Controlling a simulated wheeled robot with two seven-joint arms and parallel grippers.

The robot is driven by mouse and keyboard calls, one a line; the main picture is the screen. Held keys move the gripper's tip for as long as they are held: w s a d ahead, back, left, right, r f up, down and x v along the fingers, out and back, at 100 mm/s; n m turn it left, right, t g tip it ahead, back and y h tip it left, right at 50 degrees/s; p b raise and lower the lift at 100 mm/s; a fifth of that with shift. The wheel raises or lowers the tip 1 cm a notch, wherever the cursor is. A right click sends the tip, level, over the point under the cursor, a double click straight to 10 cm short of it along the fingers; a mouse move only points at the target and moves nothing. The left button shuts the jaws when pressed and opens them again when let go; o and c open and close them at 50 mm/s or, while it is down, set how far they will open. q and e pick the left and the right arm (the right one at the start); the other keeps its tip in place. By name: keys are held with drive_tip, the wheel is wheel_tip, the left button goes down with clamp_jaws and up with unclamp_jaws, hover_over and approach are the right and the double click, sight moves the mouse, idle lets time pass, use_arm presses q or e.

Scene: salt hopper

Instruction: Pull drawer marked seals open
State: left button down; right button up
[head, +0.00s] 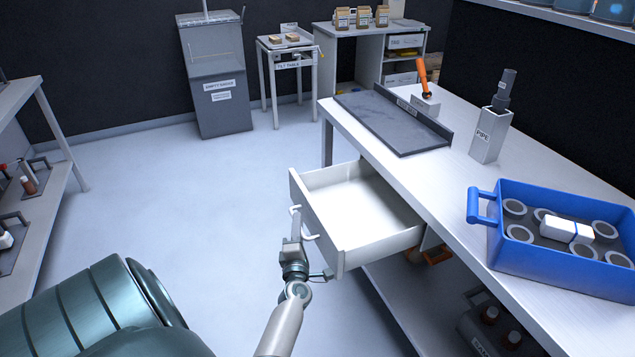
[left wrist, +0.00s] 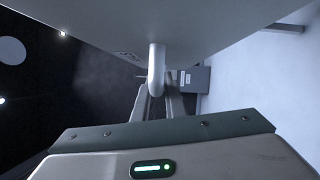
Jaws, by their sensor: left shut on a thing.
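A white drawer (head: 348,210) under the workbench stands pulled well out, and its inside looks empty. My left gripper (head: 297,228) is at its front panel, shut on the pale drawer handle (head: 311,237). In the left wrist view the handle (left wrist: 156,62) comes down from the drawer front (left wrist: 190,25) between my two fingers (left wrist: 159,104). A mark on the drawer front is too small to read. My right gripper is not in view.
The workbench (head: 465,190) carries a blue crate (head: 515,262) with grey rings and white boxes, a holder marked PIPE (head: 490,135) and a dark tray (head: 390,122). Open floor (head: 190,200) lies left of the drawer. A grey cabinet (head: 215,85) stands behind.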

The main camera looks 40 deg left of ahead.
use_arm(q)
drive_tip(key=shift+s+a, duration=0.35)
drive_tip(key=shift+s, duration=0.5)
drive_tip(key=c, duration=1.8)
unclamp_jaws()
drive_tip(key=shift+d+f, duration=0.1)
drive_tip(key=shift+d, duration=0.05)
